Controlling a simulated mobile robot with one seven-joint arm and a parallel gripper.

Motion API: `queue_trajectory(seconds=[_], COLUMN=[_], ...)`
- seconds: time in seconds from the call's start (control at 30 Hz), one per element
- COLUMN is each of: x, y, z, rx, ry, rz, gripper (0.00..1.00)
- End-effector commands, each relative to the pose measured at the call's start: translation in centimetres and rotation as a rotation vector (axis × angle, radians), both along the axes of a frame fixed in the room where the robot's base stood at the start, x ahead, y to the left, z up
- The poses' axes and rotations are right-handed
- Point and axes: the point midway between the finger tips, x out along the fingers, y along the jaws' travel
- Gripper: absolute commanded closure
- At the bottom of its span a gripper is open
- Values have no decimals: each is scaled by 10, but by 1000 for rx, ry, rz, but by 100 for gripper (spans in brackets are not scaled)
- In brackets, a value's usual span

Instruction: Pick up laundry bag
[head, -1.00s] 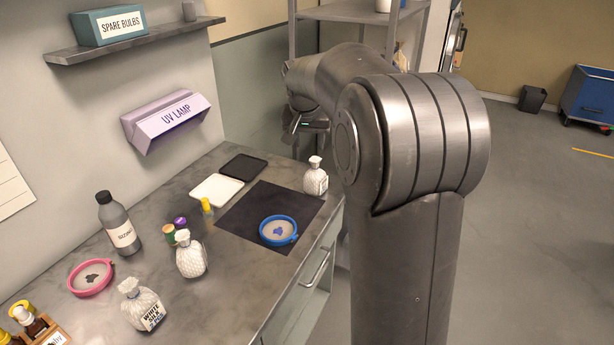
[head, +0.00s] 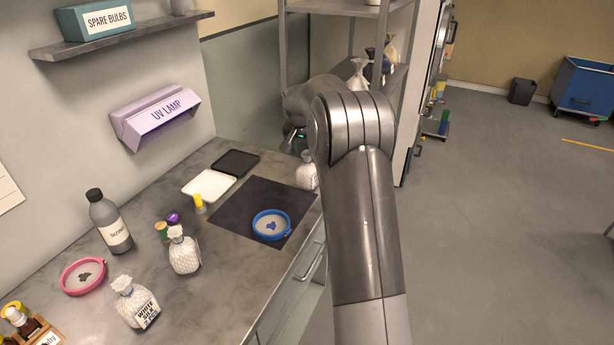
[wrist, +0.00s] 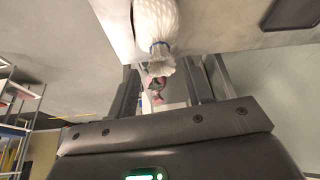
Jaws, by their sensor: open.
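Three white quilted bags with tied necks stand on the counter in the head view: one at the back right (head: 307,171), one mid-counter (head: 184,252) and one in front labelled "WHITE SILK" (head: 137,303). In the wrist view a white tied bag (wrist: 156,20) shows at the top, its gathered neck near and between the fingertips; it looks like the back-right one. My gripper (wrist: 161,72) is open there, with no clear contact on the bag. In the head view my gripper is mostly hidden behind my arm, just behind the back-right bag.
The counter (head: 225,285) holds a blue-rimmed dish (head: 271,225) on a dark mat (head: 235,210), a pink-rimmed dish (head: 83,276), a grey bottle (head: 111,222) and trays. A rack (head: 295,50) with more bags (head: 358,74) stands behind my arm. The floor at right is open.

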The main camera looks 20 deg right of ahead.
Motion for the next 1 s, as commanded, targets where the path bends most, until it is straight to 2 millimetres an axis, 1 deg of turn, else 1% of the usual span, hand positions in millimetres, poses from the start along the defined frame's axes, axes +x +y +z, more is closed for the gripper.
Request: queue_trajectory(seconds=[0.13,0.33,0.4,0.6,1.0], x=[4,14,16,16,16], y=[-2,-8,-9,-9,-9], z=[-15,-42,-46,-46,-46], rx=[0,1,0,-1,0], ry=[2,2,0,-1,0], rz=[0,-1,0,0,0], gripper=[54,54,54,55,87])
